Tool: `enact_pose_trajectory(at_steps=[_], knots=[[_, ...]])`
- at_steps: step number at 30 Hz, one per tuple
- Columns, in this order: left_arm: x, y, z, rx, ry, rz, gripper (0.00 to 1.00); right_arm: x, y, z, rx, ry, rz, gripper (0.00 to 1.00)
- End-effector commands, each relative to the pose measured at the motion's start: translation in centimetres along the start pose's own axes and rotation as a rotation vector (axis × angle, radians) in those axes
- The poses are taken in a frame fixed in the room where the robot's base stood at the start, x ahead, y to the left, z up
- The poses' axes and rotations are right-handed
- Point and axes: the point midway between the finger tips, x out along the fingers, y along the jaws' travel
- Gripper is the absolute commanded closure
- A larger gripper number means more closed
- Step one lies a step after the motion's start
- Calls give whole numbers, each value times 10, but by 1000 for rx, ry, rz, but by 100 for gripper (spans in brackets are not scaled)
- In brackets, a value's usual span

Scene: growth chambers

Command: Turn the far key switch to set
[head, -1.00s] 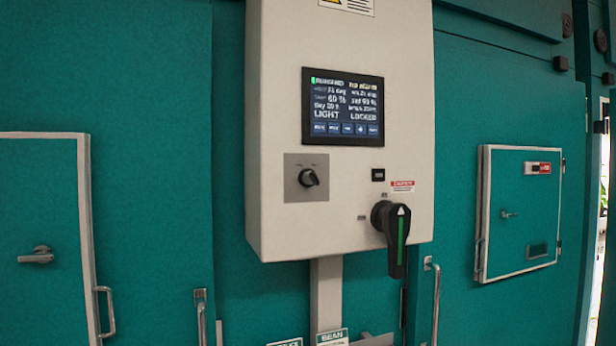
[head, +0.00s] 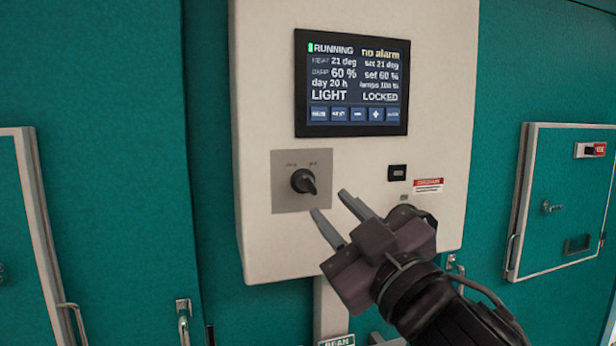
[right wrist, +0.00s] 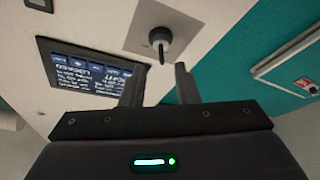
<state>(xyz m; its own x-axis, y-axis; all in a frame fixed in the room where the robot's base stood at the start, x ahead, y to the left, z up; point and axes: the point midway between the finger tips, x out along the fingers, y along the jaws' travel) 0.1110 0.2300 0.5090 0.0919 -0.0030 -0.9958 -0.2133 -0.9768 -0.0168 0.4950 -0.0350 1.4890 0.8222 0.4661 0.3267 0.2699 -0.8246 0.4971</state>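The key switch (head: 304,181) is a dark knob on a grey square plate (head: 285,203) on the cream control box. Two tiny labels above it are too small to read surely. The screen (head: 352,85) shows RUNNING, LIGHT and LOCKED. My right gripper (head: 331,203) is open and empty, its fingertips just below and right of the knob, apparently short of it. In the right wrist view, the knob (right wrist: 160,38) appears beyond the gap between the open fingers (right wrist: 159,75). My left gripper is not in view.
A small black button (head: 397,173) and a red-white label (head: 428,186) sit right of the switch. A teal hatch with a pale frame (head: 519,205) is on the right; teal door panels flank the box.

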Motion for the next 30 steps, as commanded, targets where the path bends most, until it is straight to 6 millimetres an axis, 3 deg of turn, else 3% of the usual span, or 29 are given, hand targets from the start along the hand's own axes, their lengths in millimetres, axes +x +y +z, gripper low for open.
enact_pose_trajectory(at_steps=[15,26,30], knots=[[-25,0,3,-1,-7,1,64,69,1,-5,-1,4,-1,72],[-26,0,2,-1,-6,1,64,76,0,-2,-2,4,0,72],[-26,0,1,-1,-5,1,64,76,0,-2,-2,4,0,88]])
